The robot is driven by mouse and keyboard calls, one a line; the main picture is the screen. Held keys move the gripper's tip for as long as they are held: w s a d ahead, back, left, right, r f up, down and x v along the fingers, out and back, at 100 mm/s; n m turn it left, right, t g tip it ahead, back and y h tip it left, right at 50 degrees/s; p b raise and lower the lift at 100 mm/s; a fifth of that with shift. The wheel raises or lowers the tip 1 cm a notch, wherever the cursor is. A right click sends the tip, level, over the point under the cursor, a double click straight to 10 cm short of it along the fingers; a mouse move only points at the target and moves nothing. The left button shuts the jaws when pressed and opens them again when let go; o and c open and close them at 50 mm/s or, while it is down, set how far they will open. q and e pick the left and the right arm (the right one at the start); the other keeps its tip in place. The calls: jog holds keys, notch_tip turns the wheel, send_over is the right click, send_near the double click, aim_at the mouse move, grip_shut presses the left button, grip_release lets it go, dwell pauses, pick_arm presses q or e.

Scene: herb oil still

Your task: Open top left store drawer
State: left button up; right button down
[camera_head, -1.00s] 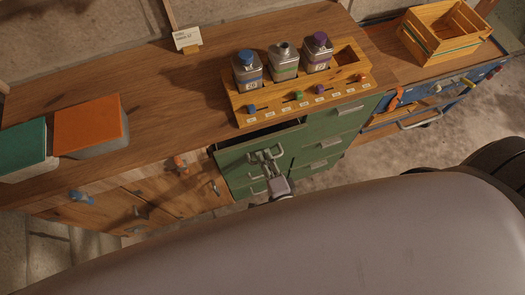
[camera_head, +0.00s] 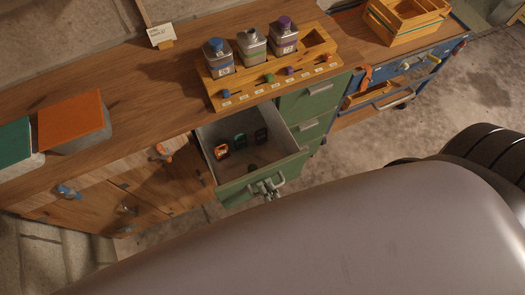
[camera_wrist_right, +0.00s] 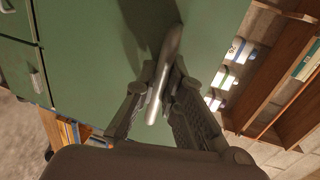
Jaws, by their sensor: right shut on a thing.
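The top left store drawer (camera_head: 234,192) has a green front and a pale grey inside. It stands pulled well out of the green cabinet in the head view. Its floor shows small orange, green and dark items at the back. My right gripper (camera_head: 268,187) is at the middle of the drawer front, shut on its metal handle. In the right wrist view the fingers (camera_wrist_right: 166,88) close around the grey handle (camera_wrist_right: 164,78), in front of the green panel. My left gripper is not in view.
A wooden rack (camera_head: 270,87) with three labelled bottles stands on the worktop above the drawer. Orange (camera_head: 75,115) and teal-topped boxes sit to the left. A blue cabinet (camera_head: 400,85) stands at the right. Other green drawers (camera_head: 306,102) are shut.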

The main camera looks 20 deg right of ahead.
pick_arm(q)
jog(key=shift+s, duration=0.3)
pick_arm(e)
jog(key=shift+v, duration=0.9)
jog(key=shift+f, duration=0.25)
jog(key=c, duration=1.7)
grip_release()
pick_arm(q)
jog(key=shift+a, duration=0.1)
pick_arm(e)
jog(key=shift+o, duration=0.2)
jog(key=v, duration=1.2)
